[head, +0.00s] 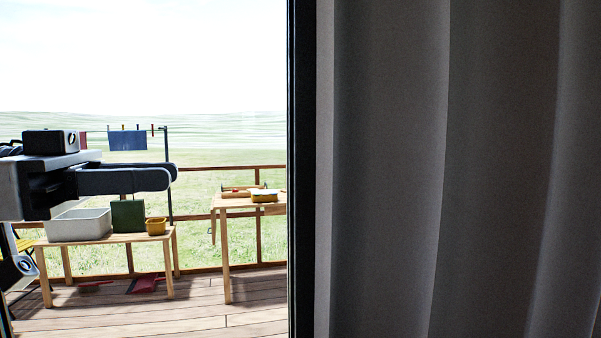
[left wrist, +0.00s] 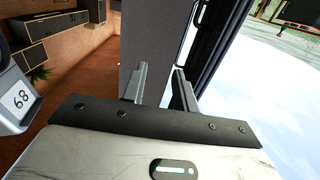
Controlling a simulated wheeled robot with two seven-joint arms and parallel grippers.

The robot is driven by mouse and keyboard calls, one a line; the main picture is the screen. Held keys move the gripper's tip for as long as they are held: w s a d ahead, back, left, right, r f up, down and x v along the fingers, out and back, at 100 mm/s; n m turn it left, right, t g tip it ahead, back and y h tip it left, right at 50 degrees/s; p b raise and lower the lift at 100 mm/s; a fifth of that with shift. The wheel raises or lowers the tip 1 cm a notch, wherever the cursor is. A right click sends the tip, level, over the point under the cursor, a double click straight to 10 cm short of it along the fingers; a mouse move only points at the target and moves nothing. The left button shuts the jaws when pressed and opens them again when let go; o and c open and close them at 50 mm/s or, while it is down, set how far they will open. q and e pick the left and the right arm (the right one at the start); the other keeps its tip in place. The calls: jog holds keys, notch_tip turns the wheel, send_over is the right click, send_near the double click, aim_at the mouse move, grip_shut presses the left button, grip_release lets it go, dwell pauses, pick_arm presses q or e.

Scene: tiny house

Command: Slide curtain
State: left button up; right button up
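The grey curtain (head: 490,170) hangs in tall vertical folds across the right half of the head view. Its near edge lies beside a dark vertical frame. My left gripper (head: 172,176) is at the left in the head view, to the left of the curtain edge and clear of it in the picture. In the left wrist view the two fingers (left wrist: 161,84) stand apart with nothing visible held between them. A grey upright surface (left wrist: 150,40), which looks like the curtain, rises beyond the fingers there. My right gripper is not in view.
The dark frame (head: 302,170) stands between the curtain and the bright opening. Outside are a wooden deck (head: 190,322), a low bench (head: 105,239) with a white tub (head: 78,226), a table (head: 235,202) and a railing. The left wrist view shows wall cabinets (left wrist: 45,25) at its left.

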aim_at(303, 171)
pick_arm(q)
jog(key=p+x, duration=0.3)
jog(key=x, duration=1.2)
jog(key=shift+w+d+f+p, duration=0.1)
jog(key=shift+d+p, duration=0.05)
jog(key=shift+p, duration=0.2)
grip_shut()
